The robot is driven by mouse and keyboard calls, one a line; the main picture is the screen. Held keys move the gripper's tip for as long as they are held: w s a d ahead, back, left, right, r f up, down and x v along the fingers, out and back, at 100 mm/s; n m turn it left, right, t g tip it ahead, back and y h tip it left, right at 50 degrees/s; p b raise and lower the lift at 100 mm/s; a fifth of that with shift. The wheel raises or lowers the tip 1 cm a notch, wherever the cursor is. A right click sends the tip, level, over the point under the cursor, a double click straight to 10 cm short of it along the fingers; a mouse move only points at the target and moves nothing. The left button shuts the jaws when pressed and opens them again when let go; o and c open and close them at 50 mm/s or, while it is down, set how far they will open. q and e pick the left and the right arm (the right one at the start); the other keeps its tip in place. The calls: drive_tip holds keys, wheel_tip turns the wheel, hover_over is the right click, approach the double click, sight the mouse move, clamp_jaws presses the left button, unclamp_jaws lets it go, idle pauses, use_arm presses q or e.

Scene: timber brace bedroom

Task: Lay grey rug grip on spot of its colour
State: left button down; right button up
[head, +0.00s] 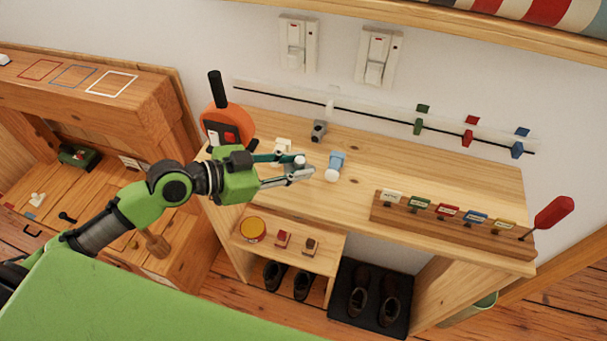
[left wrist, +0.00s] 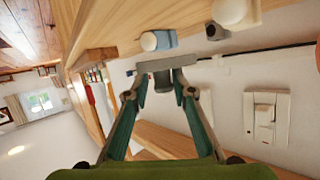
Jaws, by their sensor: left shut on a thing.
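My left gripper (head: 298,173) is above the wooden bench top, at its left part. It is shut on a grey piece, taken to be the grey rug grip (left wrist: 165,63), which shows as a flat bar across the fingertips in the left wrist view. In the head view the grip is small and partly hidden by the fingers. Three square outlines lie on the wooden top at far left: red (head: 40,70), blue (head: 73,75) and white or pale grey (head: 111,83). All three look empty. My right gripper is not in view.
The bench top (head: 420,170) carries a blue-based white-knobbed piece (head: 337,160), a grey piece (head: 318,131), a cream piece (head: 282,146) and an orange-and-black object (head: 228,125). A labelled wooden rack (head: 450,220) stands at right. Shoes (head: 375,300) lie below.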

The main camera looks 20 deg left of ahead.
sight(303, 187)
use_arm(q)
drive_tip(key=shift+w+d+f, duration=0.55)
drive_tip(key=shift+d+f, duration=0.1)
drive_tip(key=shift+f, duration=0.25)
drive_tip(key=shift+f+p, duration=0.3)
drive_tip(key=shift+f, duration=1.45)
drive_tip(key=c, duration=1.7)
unclamp_jaws()
